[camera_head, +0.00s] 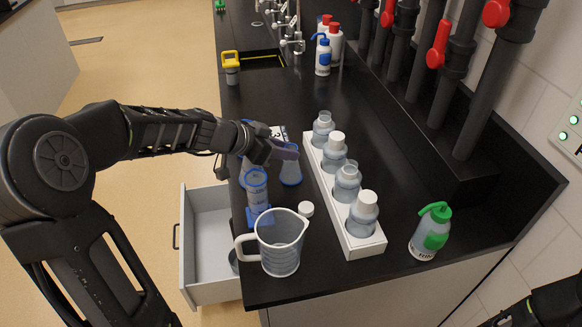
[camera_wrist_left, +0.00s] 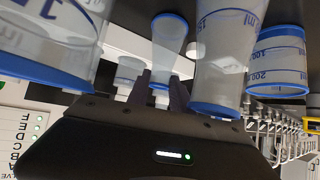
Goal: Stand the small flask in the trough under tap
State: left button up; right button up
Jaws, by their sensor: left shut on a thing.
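The small flask (camera_head: 291,168), clear with a blue base, stands upright or nearly so at the counter's left side; whether it touches the counter is hard to tell. My left gripper (camera_head: 284,151) is shut on its upper part, hiding the neck. In the left wrist view, which looks upside down, the flask (camera_wrist_left: 168,42) sits between the two dark fingers (camera_wrist_left: 163,92). Silver taps (camera_head: 292,42) stand at the far end of the counter. A dark recess with a yellow edge (camera_head: 262,54) lies near them; I cannot make out the trough clearly.
A blue-based cylinder (camera_head: 258,188) and a clear jug (camera_head: 281,245) stand near the gripper. A white rack (camera_head: 345,225) holds several bottles to the right. A green-topped wash bottle (camera_head: 430,232) is front right. An open drawer (camera_head: 208,235) is below left.

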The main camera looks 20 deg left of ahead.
aim_at(285, 166)
pick_arm(q)
grip_shut()
jog(key=shift+r, duration=0.1)
dwell(0.4)
jog(key=shift+r, duration=0.5)
notch_tip(285, 166, up, 2)
jog(key=shift+b, duration=0.35)
jog(key=s+d+b, duration=0.5)
jog(key=s+d, duration=0.6)
jog(key=s, duration=0.3)
jog(key=shift+s+r, duration=0.15)
jog(key=shift+s, duration=0.05)
jog(key=shift+r, duration=0.1)
